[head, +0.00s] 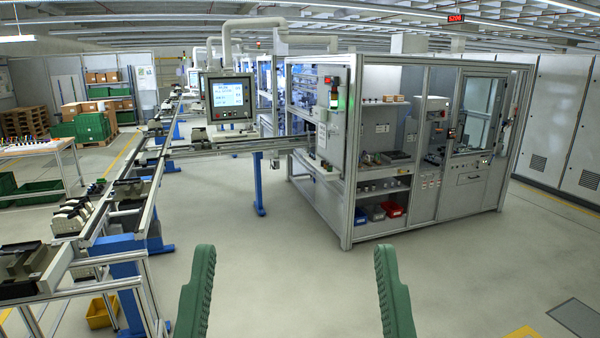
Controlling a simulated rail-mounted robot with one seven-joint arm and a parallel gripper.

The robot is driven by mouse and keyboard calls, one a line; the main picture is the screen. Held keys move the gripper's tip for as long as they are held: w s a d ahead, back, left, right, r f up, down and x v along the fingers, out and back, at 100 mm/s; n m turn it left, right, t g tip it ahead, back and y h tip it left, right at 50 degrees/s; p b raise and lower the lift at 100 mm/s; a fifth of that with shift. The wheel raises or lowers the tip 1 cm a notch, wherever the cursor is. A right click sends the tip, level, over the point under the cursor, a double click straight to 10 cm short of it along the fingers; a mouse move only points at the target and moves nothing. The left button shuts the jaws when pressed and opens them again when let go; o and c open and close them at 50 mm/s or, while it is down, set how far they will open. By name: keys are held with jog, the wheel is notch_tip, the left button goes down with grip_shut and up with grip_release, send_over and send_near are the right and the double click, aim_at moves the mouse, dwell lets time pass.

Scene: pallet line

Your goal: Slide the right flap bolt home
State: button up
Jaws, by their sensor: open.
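Two long green ribbed fingers rise from the bottom edge of the head view, and I take them for my gripper (295,250). They stand wide apart with only bare floor between them, so my gripper is open and empty. I cannot make out a flap or its bolt in this view. The glazed machine cell (348,165) stands beyond the fingers, apart from them. Its front has a framed window door (477,112) on the right. Any bolt there is too small to tell.
A conveyor line (150,215) on blue legs runs along the left. A screen panel (228,97) stands by a side branch leading to the cell. Red bin (392,209) and blue bin (374,212) sit low in the cell. The floor (290,285) ahead is clear.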

notch_tip(320, 180, up, 2)
jog(key=shift+r+p, duration=0.25)
jog(key=shift+p, duration=0.1)
